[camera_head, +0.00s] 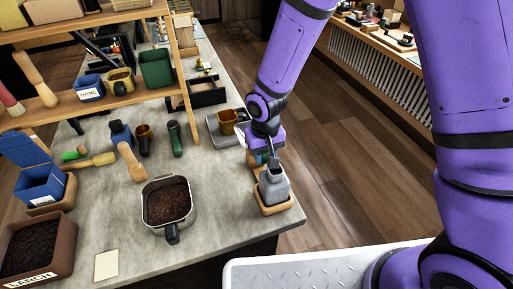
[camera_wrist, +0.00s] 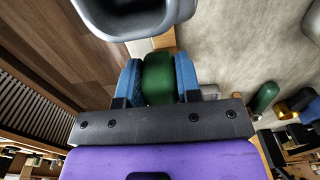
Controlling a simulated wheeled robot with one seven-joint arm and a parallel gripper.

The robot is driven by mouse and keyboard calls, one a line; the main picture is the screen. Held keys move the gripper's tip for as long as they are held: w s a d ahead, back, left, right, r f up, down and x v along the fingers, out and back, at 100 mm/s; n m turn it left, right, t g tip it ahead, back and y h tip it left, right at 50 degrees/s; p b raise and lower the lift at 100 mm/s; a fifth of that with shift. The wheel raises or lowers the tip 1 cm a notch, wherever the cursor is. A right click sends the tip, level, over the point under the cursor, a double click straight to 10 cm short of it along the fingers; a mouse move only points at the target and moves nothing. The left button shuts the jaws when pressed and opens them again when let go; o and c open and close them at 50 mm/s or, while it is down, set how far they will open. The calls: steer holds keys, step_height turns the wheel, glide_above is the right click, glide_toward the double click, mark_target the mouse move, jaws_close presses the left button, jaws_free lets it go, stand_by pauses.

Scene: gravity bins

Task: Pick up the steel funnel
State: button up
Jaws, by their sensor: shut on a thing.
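The steel funnel appears to be the grey piece (camera_head: 273,187) low in front of my gripper, over a small wooden tray (camera_head: 273,207) at the table's right edge. In the wrist view a grey open rim (camera_wrist: 135,14) shows at the top. My gripper (camera_wrist: 158,80) has its blue fingers closed on the sides of a dark green block (camera_wrist: 158,72), which looks like the funnel's grip. The join between green and grey is not clear. In the head view my gripper (camera_head: 272,158) is just above and behind the grey piece, with the fingertips mostly hidden.
A grey pan of coffee beans (camera_head: 168,232) stands left of my gripper. A mustard cup (camera_head: 228,121) is on a grey tray behind it. A green-handled tool (camera_head: 175,138), a wooden shelf (camera_head: 183,70) and several containers fill the left side. Bare tabletop (camera_head: 215,220) lies between pan and tray.

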steer(key=shift+r, duration=0.7)
steer(key=shift+r, duration=2.4)
